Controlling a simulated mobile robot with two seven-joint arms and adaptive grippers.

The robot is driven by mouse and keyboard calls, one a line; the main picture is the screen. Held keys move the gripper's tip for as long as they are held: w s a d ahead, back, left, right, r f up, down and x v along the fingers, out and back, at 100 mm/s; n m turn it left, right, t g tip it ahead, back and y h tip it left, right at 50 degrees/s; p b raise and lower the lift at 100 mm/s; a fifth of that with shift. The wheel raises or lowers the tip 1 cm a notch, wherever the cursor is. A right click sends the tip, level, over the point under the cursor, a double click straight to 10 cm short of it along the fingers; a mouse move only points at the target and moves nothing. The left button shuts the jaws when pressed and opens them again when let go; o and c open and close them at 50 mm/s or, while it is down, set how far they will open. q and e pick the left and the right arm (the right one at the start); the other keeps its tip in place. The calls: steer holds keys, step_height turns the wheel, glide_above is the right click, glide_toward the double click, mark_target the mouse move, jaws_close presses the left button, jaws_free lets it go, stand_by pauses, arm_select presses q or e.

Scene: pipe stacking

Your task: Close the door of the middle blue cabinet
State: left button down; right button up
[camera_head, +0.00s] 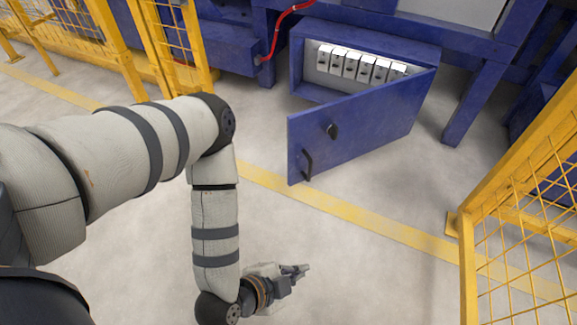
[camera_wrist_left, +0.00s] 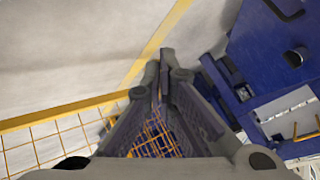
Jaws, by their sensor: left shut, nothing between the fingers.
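The middle blue cabinet (camera_head: 420,42) stands at the top centre of the head view. Its door (camera_head: 360,122) is swung wide open, hinged on the right side, with a black handle (camera_head: 307,165) and a dark round knob or latch (camera_head: 332,131). A row of several white switch-like boxes shows inside. My left gripper (camera_head: 303,270) is shut and empty, low over the floor in front of the door and apart from it. In the left wrist view its fingers (camera_wrist_left: 164,75) meet, and the door (camera_wrist_left: 265,50) shows at the upper right. My right gripper is not in view.
A yellow mesh fence (camera_head: 520,210) stands at the right, and another (camera_head: 175,45) at the upper left. A red cable (camera_head: 285,22) hangs left of the cabinet. The floor between my gripper and the door is clear, with a yellow line (camera_head: 350,212) across it.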

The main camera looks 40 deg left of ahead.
arm_select(q)
steer(key=w+a+m+t+y+b, duration=0.25)
steer(key=w+a+t, duration=0.2)
steer(key=w, duration=0.45)
steer(key=m+t+y+b, duration=0.1)
steer(key=t+y+b, duration=0.2)
steer(key=y+b, duration=0.4)
glide_toward(301, 126)
steer(key=w, duration=0.4)
steer(key=shift+a+h+b, duration=0.45)
steer(key=shift+a+h, duration=0.1)
steer(key=shift+a, duration=0.45)
steer(key=shift+a+r, duration=0.1)
steer(key=shift+r, duration=0.05)
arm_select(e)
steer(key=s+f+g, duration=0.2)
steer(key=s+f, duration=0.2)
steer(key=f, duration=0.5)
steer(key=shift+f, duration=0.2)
